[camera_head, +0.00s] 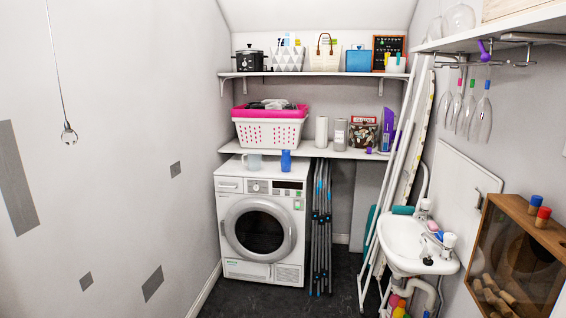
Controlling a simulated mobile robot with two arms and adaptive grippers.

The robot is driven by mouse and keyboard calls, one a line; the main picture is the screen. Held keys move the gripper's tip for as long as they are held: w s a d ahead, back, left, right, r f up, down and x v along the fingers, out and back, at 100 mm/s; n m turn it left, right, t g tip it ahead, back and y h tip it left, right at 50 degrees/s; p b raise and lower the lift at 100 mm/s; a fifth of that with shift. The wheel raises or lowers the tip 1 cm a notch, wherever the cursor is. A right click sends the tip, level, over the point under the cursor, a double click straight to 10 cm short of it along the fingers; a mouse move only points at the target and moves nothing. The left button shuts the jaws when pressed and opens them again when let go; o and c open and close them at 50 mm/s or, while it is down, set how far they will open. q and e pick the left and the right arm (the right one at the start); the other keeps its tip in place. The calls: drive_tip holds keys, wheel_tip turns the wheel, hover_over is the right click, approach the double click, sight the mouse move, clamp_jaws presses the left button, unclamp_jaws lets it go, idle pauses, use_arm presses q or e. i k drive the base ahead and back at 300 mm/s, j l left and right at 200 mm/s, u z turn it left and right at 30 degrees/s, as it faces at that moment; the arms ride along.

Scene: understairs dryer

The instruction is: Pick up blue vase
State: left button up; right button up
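A small blue vase (286,160) stands upright on top of the white dryer (262,187), right of the middle of its top. A pale mug or jug (252,162) stands to its left, a little apart. The vase is in front of the edge of the lower shelf, with clear dryer top before it. Neither of my grippers shows in the head view.
The lower shelf (312,152) above the dryer holds a white and pink laundry basket (270,131). Folded blue-grey poles (321,225) stand right of the dryer. A sink (414,240) and a wooden box (520,258) crowd the right side. Dark floor (285,300) is clear in front.

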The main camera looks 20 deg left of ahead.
sight(285, 162)
drive_tip(key=i+j, duration=0.35)
drive_tip(key=j, duration=0.2)
drive_tip(key=i+j, duration=0.35)
drive_tip(key=j, duration=0.15)
drive_tip(key=i+j, duration=0.35)
drive_tip(key=j, duration=0.2)
